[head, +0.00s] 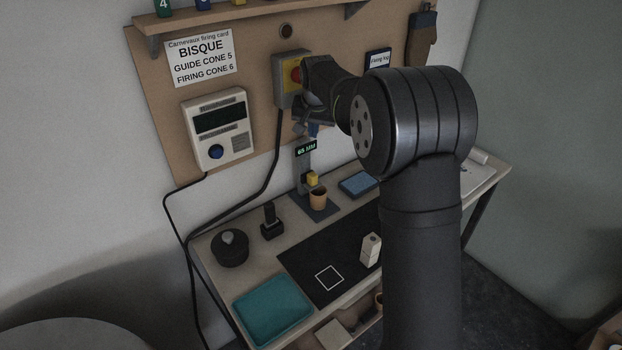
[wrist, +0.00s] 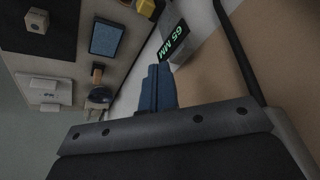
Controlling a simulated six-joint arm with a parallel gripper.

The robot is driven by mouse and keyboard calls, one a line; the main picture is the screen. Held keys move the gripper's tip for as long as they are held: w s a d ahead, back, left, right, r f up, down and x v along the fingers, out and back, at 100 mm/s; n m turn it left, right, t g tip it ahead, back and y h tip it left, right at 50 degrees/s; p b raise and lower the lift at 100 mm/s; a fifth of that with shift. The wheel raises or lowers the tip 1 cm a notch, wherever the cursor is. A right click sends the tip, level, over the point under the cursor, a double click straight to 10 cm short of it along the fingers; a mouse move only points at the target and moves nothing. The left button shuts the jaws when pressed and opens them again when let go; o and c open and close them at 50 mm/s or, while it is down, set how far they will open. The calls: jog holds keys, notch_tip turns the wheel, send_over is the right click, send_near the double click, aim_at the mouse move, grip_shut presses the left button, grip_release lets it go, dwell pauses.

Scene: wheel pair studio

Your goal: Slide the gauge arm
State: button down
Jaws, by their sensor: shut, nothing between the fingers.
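The gauge is a grey upright post (head: 306,165) on a dark base, with a green-lit display reading 65 MM (head: 307,148) at its top. A yellow block (head: 313,178), which appears to be on the gauge arm, sits low on the post just above a tan cup (head: 318,198). My gripper (head: 313,131) is above the display, its blue fingers shut and empty. In the wrist view the shut fingers (wrist: 158,70) point toward the display (wrist: 174,42). The yellow block (wrist: 146,7) shows there at the top edge, apart from the fingers.
A switch box with a red button (head: 290,75) is on the pegboard close behind my wrist. A kiln controller (head: 217,130) hangs left. A blue pad (head: 358,183), dark pot (head: 230,247), black stamp-like tool (head: 270,221), teal tray (head: 272,308) and white block (head: 370,249) are on the bench.

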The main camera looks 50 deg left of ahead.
jog(key=c, duration=2.2)
grip_release()
jog(key=c, duration=1.8)
grip_release()
jog(key=shift+w, duration=0.1)
jog(key=o, duration=0.6)
jog(key=w, duration=0.1)
jog(key=w+f, duration=0.1)
jog(key=shift+w+d+t, duration=0.3)
jog(key=shift+d+t, duration=0.1)
jog(key=shift+o, duration=0.2)
jog(key=w+d+f+t+y, duration=0.2)
jog(key=w+d+f+t, duration=0.1)
jog(key=w, duration=0.4)
jog(key=n+g+y, duration=0.6)
jog(key=n+y, duration=0.2)
jog(key=n, duration=0.1)
send_near(315, 177)
jog(key=shift+h, duration=0.3)
jog(key=x, duration=1)
jog(key=shift+a, duration=0.15)
jog(key=shift+r, duration=0.1)
